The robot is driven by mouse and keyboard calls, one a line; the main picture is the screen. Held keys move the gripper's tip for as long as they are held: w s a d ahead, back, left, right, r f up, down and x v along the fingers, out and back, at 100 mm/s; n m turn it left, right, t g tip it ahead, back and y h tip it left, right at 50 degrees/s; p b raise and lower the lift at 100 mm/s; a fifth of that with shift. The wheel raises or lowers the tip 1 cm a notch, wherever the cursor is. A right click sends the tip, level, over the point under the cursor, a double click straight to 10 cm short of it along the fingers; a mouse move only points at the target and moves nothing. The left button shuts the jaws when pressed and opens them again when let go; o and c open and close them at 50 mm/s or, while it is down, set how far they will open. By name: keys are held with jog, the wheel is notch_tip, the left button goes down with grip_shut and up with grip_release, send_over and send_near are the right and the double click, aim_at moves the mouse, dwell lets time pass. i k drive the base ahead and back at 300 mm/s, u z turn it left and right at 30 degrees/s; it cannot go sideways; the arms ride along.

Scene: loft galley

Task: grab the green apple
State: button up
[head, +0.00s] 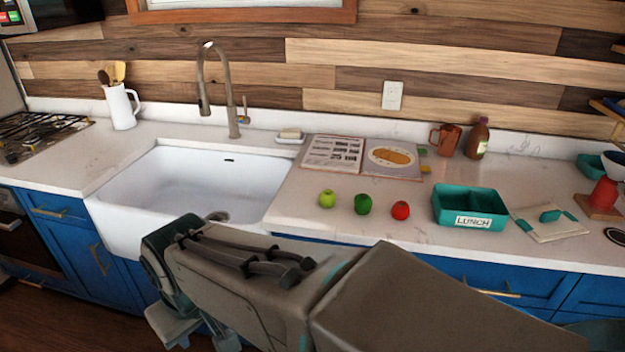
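A light green apple (327,199) sits on the white counter, just right of the sink. A darker green round item (362,204), perhaps a pepper, stands to its right. A small red fruit or tomato (400,210) is right of that. The three stand apart in a row near the counter's front edge. My arm crosses the lower picture in front of the counter. My gripper (195,334) is at its left end, low in front of the sink cabinet and away from the apple. It is partly hidden and cut off, so its fingers do not show clearly.
A teal lunch box (470,207) stands right of the row. An open cookbook (361,156) lies behind it. The white sink (200,185) with a tall faucet (230,95) is to the left. A brown mug (446,139) and bottle (477,138) stand at the back.

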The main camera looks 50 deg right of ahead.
aim_at(327, 198)
jog(key=z, duration=0.85)
jog(key=i, duration=0.8)
jog(key=z, duration=1.05)
jog(key=i, duration=0.2)
jog(key=z, duration=0.15)
